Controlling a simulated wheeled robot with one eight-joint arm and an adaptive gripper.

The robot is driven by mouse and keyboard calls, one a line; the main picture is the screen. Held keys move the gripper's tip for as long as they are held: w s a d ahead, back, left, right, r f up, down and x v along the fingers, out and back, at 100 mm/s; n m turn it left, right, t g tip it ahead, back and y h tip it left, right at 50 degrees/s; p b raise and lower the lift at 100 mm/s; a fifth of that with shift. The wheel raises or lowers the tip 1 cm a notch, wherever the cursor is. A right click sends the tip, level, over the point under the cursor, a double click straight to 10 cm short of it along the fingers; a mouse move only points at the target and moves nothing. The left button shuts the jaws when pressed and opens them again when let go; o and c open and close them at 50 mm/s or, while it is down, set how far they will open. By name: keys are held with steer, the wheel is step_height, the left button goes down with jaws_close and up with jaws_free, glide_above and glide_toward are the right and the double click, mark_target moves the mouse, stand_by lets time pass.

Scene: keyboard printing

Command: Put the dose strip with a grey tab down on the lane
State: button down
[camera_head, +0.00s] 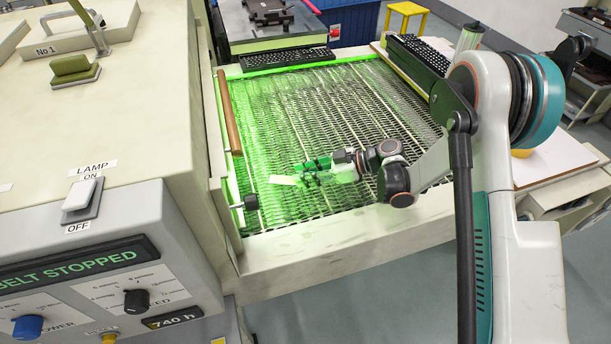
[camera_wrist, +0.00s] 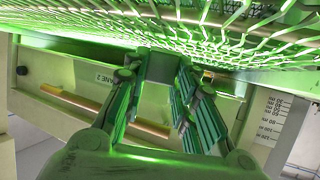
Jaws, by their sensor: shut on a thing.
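The dose strip (camera_head: 283,179) shows in the head view as a small pale strip reaching left from my gripper (camera_head: 308,174). My gripper is shut on it, low over the near part of the mesh belt (camera_head: 330,110), which thin lines divide into lanes. I cannot tell whether the strip touches the mesh. Its grey tab is not clear in the head view. In the wrist view my gripper (camera_wrist: 160,75) has its fingers beside a grey-green block, which may be the tab. Green light tints everything there.
A brown bar (camera_head: 229,112) runs along the belt's left side, next to the machine housing with its "BELT STOPPED" display (camera_head: 80,260). Black keyboards (camera_head: 287,58) lie beyond the belt. Mesh beyond my gripper is clear.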

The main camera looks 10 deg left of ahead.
steer(key=shift+f+b, duration=0.4)
steer(key=shift+b, duration=0.1)
steer(key=shift+s+f, duration=0.1)
steer(key=shift+f, duration=0.05)
steer(key=c, duration=1.3)
jaws_free()
steer(key=shift+d, duration=0.1)
steer(key=shift+r+p, duration=0.35)
steer(key=shift+p, duration=0.05)
steer(key=p+v, duration=0.1)
steer(key=v, duration=0.3)
steer(key=p+v, duration=0.1)
steer(key=v, duration=0.3)
steer(key=p+v, duration=0.2)
steer(key=v, duration=0.2)
steer(key=shift+r, duration=0.35)
